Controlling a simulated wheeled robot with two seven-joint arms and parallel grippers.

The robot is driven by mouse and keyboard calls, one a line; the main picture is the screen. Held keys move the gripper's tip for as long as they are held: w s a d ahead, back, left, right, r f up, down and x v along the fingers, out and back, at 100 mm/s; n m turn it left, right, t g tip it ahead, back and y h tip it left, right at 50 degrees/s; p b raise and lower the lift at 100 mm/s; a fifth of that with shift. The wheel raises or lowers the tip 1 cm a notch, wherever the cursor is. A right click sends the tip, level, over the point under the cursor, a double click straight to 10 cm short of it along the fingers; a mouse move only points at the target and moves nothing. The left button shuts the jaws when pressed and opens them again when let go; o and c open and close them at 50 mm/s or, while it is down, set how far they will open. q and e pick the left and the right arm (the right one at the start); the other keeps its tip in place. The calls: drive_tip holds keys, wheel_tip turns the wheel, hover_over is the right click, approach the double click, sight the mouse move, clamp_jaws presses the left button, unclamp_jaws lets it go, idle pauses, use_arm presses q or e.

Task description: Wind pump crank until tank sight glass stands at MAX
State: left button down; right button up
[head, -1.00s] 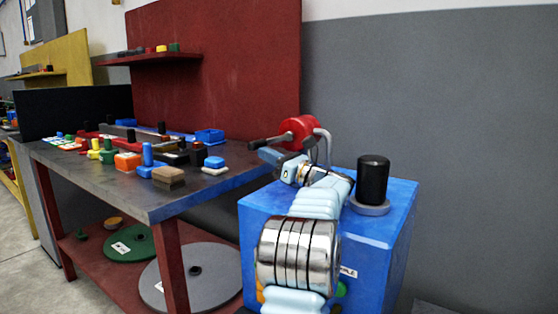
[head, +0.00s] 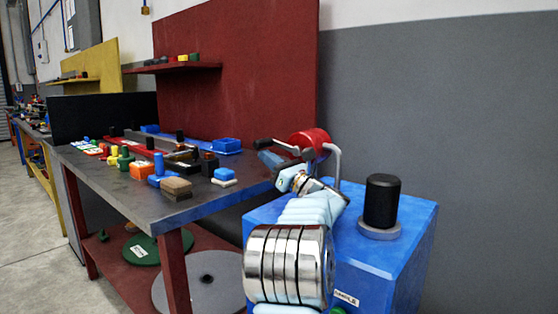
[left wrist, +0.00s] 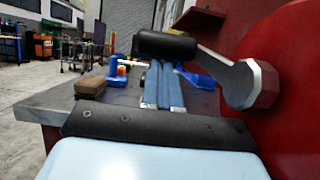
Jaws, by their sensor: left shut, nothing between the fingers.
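The red pump drum (head: 312,143) stands at the back of the blue tank (head: 385,250). Its grey crank arm reaches left to a black crank handle (head: 262,142). In the left wrist view the handle (left wrist: 165,45) lies crosswise, with the arm running to a grey hub (left wrist: 250,85). My left gripper (head: 268,159) is shut and empty. Its blue fingers (left wrist: 162,88) lie just below the handle in the left wrist view; I cannot tell whether they touch it. My left arm covers part of the tank. No sight glass or MAX mark is visible. My right gripper is not in view.
A black cap (head: 382,200) on a grey collar rises from the tank top. A grey bent pipe (head: 333,160) stands beside the drum. The workbench (head: 105,170) to the left holds several coloured parts. A red panel (head: 235,70) backs it.

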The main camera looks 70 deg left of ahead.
use_arm(q)
drive_tip(key=shift+s+a+r+g+y, duration=0.1)
drive_tip(key=shift+s+r+g+y, duration=0.1)
drive_tip(key=shift+r+g+y, duration=0.4)
drive_tip(key=shift+r, duration=0.2)
